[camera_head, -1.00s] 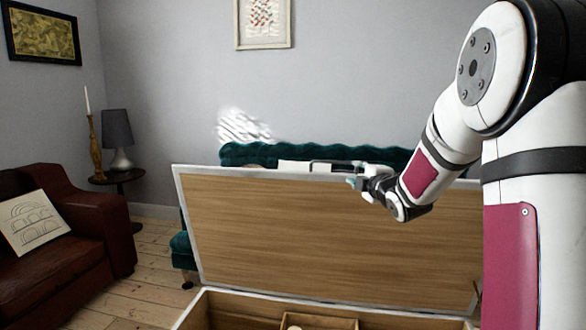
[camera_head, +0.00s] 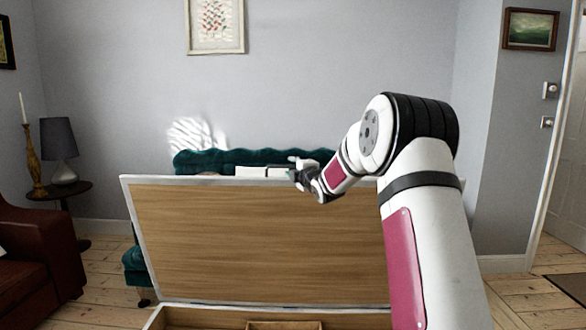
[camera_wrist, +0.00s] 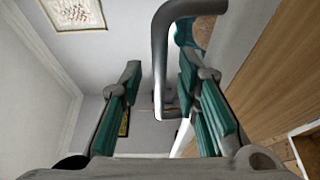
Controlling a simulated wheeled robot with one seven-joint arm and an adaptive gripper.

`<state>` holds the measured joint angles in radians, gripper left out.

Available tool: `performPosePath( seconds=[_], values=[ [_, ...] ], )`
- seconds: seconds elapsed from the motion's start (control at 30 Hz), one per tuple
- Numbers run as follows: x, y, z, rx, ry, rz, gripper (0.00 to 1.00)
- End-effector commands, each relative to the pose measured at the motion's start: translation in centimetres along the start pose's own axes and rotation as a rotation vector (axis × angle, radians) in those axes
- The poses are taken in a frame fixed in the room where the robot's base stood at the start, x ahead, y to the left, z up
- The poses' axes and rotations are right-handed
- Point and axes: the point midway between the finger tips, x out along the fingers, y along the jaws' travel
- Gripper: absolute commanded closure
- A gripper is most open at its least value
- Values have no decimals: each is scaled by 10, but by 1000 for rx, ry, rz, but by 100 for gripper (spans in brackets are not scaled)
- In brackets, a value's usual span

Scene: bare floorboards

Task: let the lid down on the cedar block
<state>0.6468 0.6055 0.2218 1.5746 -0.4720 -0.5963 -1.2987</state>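The chest lid (camera_head: 255,243) stands raised and leaning back, its wooden inner face toward me and pale edges around it. A grey bar handle (camera_wrist: 160,65) shows in the wrist view, with the lid's wood face (camera_wrist: 265,75) to its right. My gripper (camera_head: 293,170) is at the lid's top edge. In the wrist view my gripper (camera_wrist: 160,78) has its teal-padded fingers apart, with the bar between them; I cannot tell whether they touch it. The chest (camera_head: 200,318) shows only its back part below. The cedar block cannot be made out.
A green sofa (camera_head: 250,158) stands behind the lid. A brown leather armchair (camera_head: 35,262) is at the left, beside a small round table (camera_head: 62,193) with a lamp and candlestick. Bare floorboards (camera_head: 95,262) lie between armchair and chest. A door (camera_head: 568,170) is at far right.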

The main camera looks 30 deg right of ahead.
Motion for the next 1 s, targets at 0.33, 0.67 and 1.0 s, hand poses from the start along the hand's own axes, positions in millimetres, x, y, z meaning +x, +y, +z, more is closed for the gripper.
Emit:
performPosePath(
  seconds=[0.33, 0.67, 1.0],
  values=[
    [9, 0, 0, 1, -1, 0, 70],
    [9, 0, 0, 1, -1, 0, 100],
    [6, -2, -1, -2, -1, 7, 100]
  ],
)
